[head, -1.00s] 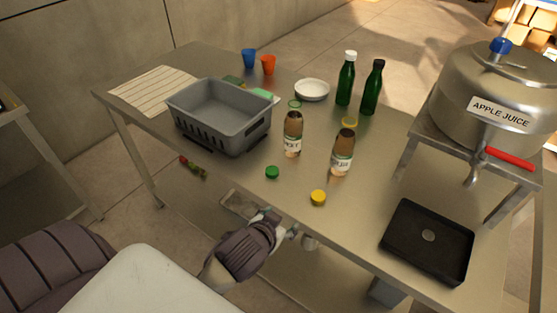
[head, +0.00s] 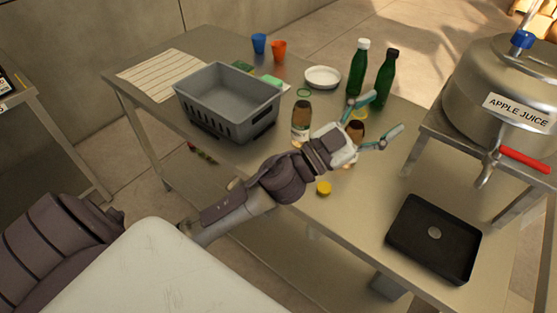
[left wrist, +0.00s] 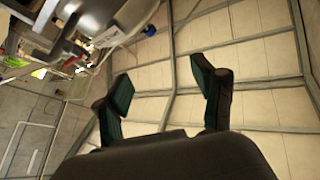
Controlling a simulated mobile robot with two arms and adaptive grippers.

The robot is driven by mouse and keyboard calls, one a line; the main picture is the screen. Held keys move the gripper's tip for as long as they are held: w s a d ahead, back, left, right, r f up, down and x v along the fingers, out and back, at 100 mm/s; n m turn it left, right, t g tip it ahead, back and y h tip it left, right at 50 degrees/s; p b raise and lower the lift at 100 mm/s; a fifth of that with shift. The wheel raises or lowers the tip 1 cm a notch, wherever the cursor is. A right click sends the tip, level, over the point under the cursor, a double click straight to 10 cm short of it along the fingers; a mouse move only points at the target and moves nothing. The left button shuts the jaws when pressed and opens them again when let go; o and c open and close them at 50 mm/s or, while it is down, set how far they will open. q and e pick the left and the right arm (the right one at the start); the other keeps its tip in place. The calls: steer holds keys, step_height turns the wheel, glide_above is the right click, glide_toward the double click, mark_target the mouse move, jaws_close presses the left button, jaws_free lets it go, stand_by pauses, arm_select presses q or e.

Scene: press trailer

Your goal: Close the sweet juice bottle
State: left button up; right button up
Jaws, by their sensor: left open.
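Two brown-filled juice bottles stand upright on the metal table. The left bottle (head: 301,118) has a white label that I cannot read clearly. The right bottle (head: 356,130) is mostly hidden behind my left gripper (head: 387,113). Both bottles look uncapped. A yellow cap (head: 324,188) lies near the table's front edge, below the gripper. My right gripper is out of view.
A grey basket (head: 228,105) stands at the left. Two green bottles (head: 358,70) and a white bowl (head: 322,77) are behind. An apple juice dispenser (head: 507,90) is on a stand at right, near a black tray (head: 434,238).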

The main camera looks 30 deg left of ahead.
arm_select(q)
steer(key=s+d+m+g+h, duration=0.2)
steer(key=d+m+g+h, duration=0.4)
steer(key=m+g, duration=0.2)
step_height(320, 180, down, 9)
steer(key=a+m+g+y, duration=0.2)
steer(key=m+g+y, duration=0.3)
steer(key=g, duration=0.4)
steer(key=w+a+f+n+g+y, duration=0.2)
steer(key=a+n+y, duration=0.4)
steer(key=a+y, duration=0.7)
steer(key=a, duration=1.2)
steer(key=shift+a+f+n, duration=0.15)
steer(key=shift+a+n, duration=0.15)
steer(key=shift+a, duration=0.1)
step_height(320, 180, down, 9)
steer(key=shift+d+r+p, duration=0.1)
steer(key=shift+r+p, duration=0.1)
steer(key=shift+p, duration=0.6)
